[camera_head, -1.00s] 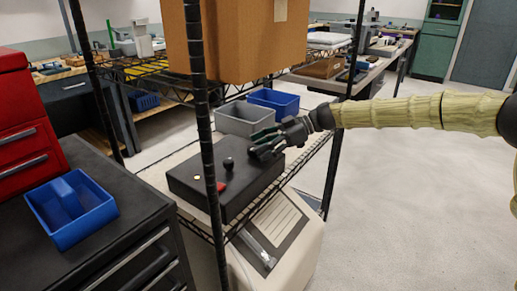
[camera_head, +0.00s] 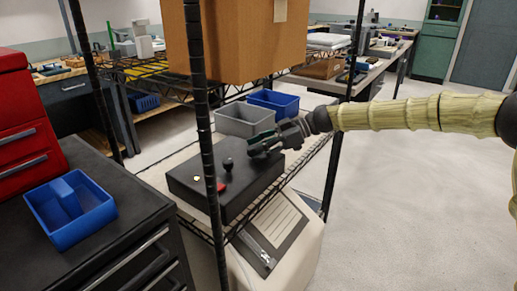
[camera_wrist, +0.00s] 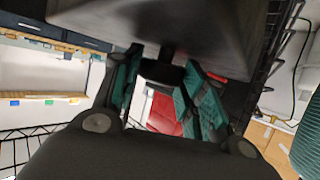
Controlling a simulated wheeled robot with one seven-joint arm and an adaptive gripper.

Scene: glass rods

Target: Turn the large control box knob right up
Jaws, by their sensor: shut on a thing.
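The black control box (camera_head: 207,193) lies on the wire shelf in the head view. My gripper (camera_head: 257,149) is over the box's far right part. Its fingers hide the large knob in the head view. In the wrist view, the box (camera_wrist: 170,18) fills the top, and the dark large knob (camera_wrist: 163,72) sits between my green-padded fingers. They are shut on it. Its exact turn angle cannot be read.
A black shelf post (camera_head: 207,130) stands in front of the box. A big brown carton (camera_head: 240,45) is above. A grey bin (camera_head: 243,121) and a blue bin (camera_head: 273,101) stand behind the box. Open floor lies to the right.

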